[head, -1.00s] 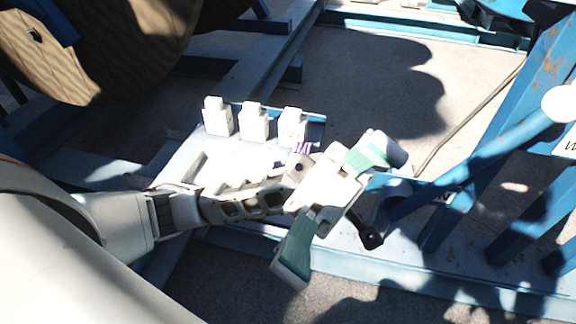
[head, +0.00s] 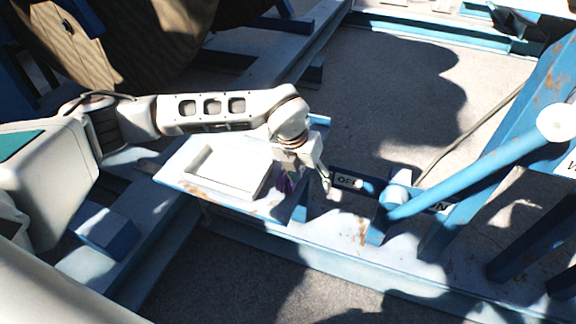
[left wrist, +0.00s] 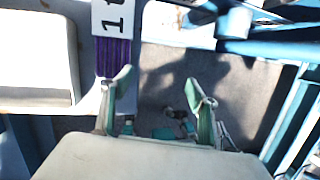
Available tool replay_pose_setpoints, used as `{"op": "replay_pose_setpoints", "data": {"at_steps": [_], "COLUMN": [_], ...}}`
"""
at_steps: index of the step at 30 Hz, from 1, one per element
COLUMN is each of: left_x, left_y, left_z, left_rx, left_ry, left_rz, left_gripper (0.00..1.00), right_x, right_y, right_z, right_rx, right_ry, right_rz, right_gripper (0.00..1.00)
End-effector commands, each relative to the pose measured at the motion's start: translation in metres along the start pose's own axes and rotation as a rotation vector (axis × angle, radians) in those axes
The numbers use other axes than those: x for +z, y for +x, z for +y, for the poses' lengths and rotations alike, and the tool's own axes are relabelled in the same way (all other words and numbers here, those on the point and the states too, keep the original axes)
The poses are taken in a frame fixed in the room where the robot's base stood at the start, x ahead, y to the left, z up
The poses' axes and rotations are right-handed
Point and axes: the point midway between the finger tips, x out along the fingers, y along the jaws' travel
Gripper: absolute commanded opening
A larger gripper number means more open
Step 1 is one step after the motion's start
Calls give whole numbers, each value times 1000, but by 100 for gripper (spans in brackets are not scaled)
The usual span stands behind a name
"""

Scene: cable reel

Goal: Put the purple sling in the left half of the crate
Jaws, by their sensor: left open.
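The purple sling (head: 285,183) lies at the right end of a pale shelf in the head view, partly hidden by my gripper. In the left wrist view the sling (left wrist: 113,57) is a purple strip with a white "1t" tag. The crate (head: 208,158) is a shallow white open box on the shelf, left of the sling; its inside looks empty where visible. What looks like its edge shows at the left of the left wrist view (left wrist: 75,60). My left gripper (head: 311,186) points down beside the sling. Its green-padded fingers (left wrist: 160,85) are open, with the sling near the left finger. My right gripper is out of view.
A blue lever bar (head: 480,175) with OFF and ON labels stands to the right. A large wooden reel (head: 130,45) is at the back left. My forearm covers the shelf's back edge. Open floor (head: 390,90) lies behind the lever.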

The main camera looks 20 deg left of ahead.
Motion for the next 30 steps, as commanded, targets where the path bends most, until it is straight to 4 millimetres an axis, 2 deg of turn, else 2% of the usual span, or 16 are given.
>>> {"op": "replay_pose_setpoints", "data": {"at_steps": [1,3,7,17,25,30], "left_x": [17,35,53,61,73,75], "left_y": [-6,-11,-18,10,45,55], "left_z": [17,37,58,68,78,79], "left_rx": [52,112,176,185,185,184], "left_ry": [-2,-6,-11,-13,-12,-12], "left_rz": [-48,-98,-150,-157,-154,-156], "left_gripper": [60,60,60,60,60,60], "right_x": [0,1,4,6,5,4], "right_y": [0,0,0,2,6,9], "right_z": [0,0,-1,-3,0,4], "right_rx": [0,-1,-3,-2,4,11], "right_ry": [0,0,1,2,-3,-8], "right_rz": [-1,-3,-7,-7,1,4], "right_gripper": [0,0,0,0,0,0]}}
